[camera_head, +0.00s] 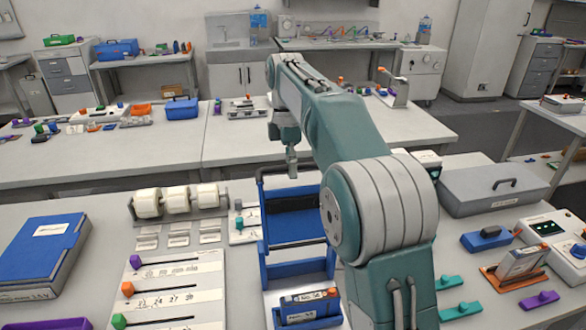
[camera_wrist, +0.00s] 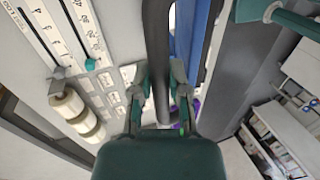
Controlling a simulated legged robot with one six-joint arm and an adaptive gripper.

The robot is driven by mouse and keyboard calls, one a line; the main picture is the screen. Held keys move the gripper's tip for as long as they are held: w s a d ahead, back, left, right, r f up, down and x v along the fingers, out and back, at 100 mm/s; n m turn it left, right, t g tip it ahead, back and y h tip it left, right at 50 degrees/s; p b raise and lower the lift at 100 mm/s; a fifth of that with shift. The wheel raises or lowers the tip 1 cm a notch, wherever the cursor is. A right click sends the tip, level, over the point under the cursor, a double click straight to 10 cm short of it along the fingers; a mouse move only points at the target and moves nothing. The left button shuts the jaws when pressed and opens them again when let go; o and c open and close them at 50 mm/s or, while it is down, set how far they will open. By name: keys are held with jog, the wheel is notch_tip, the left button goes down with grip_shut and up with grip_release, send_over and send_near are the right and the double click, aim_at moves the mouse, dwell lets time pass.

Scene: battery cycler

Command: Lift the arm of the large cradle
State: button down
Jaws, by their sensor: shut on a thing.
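The large cradle (camera_head: 295,228) is a blue frame on the near bench, just left of my arm in the head view. Its arm is a dark bar (camera_head: 273,169) at the frame's raised upper end. My gripper (camera_head: 291,172) reaches down to this bar. In the wrist view, the dark bar (camera_wrist: 161,60) runs between the two green-grey fingers of my gripper (camera_wrist: 160,90), which are closed about it. Blue parts of the cradle (camera_wrist: 203,40) show right of the bar. My arm hides the cradle's right side.
White rolls on a holder (camera_head: 178,200) stand left of the cradle. A slider panel (camera_head: 170,290) and a blue binder (camera_head: 50,250) lie farther left. A grey case (camera_head: 490,188) and small coloured devices fill the right side. The bench behind has free room.

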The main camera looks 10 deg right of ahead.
jog(key=shift+w, duration=0.1)
dwell(0.4)
jog(key=c, duration=0.6)
grip_release()
jog(key=shift+a, duration=0.15)
